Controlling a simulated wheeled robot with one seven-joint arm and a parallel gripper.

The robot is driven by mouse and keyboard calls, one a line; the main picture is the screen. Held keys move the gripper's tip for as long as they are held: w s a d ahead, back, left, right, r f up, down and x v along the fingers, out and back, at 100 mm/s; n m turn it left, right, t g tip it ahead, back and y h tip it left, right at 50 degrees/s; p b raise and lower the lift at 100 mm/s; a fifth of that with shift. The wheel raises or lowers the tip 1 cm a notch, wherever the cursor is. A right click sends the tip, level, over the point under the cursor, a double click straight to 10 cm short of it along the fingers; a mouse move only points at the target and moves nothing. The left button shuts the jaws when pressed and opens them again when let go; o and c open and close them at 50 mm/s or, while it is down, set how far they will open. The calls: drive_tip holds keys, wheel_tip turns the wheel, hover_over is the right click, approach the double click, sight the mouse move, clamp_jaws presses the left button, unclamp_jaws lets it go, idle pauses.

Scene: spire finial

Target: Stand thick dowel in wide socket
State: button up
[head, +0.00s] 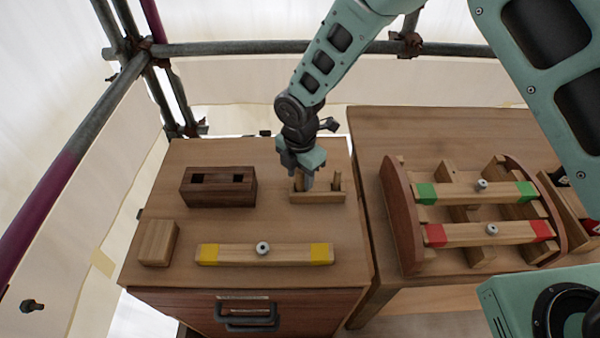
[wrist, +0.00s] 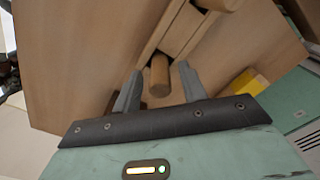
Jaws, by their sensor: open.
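The left one, which looks like the thick dowel (head: 298,181), is partly hidden by my gripper (head: 305,180). In the wrist view the thick dowel (wrist: 160,76) lies between the two grey fingers of my gripper (wrist: 161,86), which are open with a gap on each side. The dark socket block (head: 218,194) stands to the left, with two dark openings in its top; I cannot tell which is wider.
A beam with yellow ends (head: 265,254) lies in front, with a metal knob on it. A small wooden block (head: 158,243) sits at the front left. A curved-sided frame with green- and red-ended beams (head: 475,215) is on the right table. Bare top lies between socket block and rack.

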wheel_tip(320, 180, up, 12)
drive_tip(key=b, duration=0.2)
drive_tip(key=shift+r+b, duration=0.2)
drive_tip(key=shift+b, duration=0.15)
drive_tip(key=s+d+r+m, duration=0.2)
drive_tip(key=s+d+m, duration=0.2)
drive_tip(key=s+m, duration=0.2)
drive_tip(key=s+d+r+m, duration=0.3)
drive_tip(key=s+m, duration=0.3)
drive_tip(key=s, duration=0.4)
drive_tip(key=s+d+r+m, duration=0.3)
drive_tip(key=s+d+m, duration=0.2)
drive_tip(key=s+m, duration=0.2)
drive_tip(key=shift+s+y, duration=0.3)
drive_tip(key=shift+s, duration=0.35)
